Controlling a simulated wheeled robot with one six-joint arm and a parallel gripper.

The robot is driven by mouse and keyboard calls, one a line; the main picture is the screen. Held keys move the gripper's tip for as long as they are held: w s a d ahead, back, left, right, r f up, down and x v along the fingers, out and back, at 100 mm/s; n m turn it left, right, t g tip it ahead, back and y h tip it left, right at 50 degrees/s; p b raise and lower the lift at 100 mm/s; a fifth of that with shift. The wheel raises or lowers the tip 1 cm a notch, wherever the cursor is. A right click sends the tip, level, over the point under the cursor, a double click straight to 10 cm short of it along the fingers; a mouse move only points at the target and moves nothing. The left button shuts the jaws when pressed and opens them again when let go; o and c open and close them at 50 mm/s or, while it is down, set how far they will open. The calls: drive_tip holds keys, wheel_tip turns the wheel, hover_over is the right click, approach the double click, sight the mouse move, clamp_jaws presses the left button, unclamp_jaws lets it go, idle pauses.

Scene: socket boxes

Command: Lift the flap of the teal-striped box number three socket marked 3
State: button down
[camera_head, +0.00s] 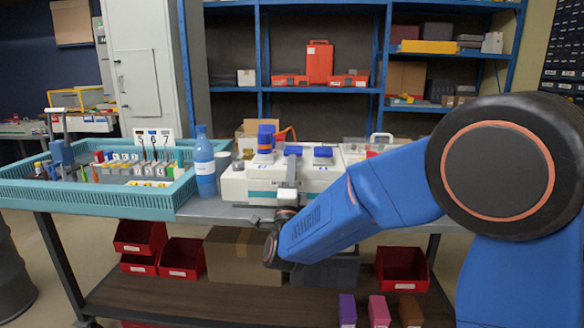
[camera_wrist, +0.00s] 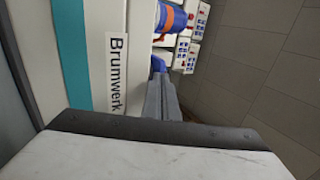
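The white box with a teal stripe (camera_head: 262,185) stands on the table in the head view. Its teal stripe (camera_wrist: 74,40) and "Brumwerk" label (camera_wrist: 117,75) fill the left of the wrist view. Blue flaps (camera_head: 323,152) show on its top; the socket numbers are too small to read. My gripper (camera_head: 288,190) is at the box's front, its grey fingers upright near the middle blue flap (camera_head: 293,150). In the wrist view, the fingers (camera_wrist: 160,98) point at a blue piece (camera_wrist: 158,63) they partly hide. I cannot tell the finger gap or any contact.
A blue and orange plug (camera_head: 266,138) stands on the left of the box top; it also shows in the wrist view (camera_wrist: 172,18). A water bottle (camera_head: 205,165) and a teal tray (camera_head: 90,205) stand left. Other items crowd the right behind my arm.

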drive_tip(key=shift+r, duration=0.15)
drive_tip(key=shift+r+g, duration=0.2)
drive_tip(key=shift+g, duration=0.1)
drive_tip(key=shift+s+r, duration=0.1)
drive_tip(key=shift+r, duration=0.15)
drive_tip(key=shift+r+g, duration=1.45)
drive_tip(key=shift+g, duration=0.15)
drive_tip(key=shift+w+r+g, duration=0.35)
drive_tip(key=shift+r+g, duration=0.45)
drive_tip(key=shift+g, duration=0.2)
drive_tip(key=shift+w+r+g, duration=0.35)
drive_tip(key=shift+r+g, duration=0.45)
drive_tip(key=shift+g, duration=0.2)
drive_tip(key=shift+w+d+r, duration=0.1)
drive_tip(key=shift+w+r, duration=0.85)
drive_tip(key=shift+r, duration=0.2)
drive_tip(key=shift+w+r, duration=0.85)
drive_tip(key=shift+w, duration=0.3)
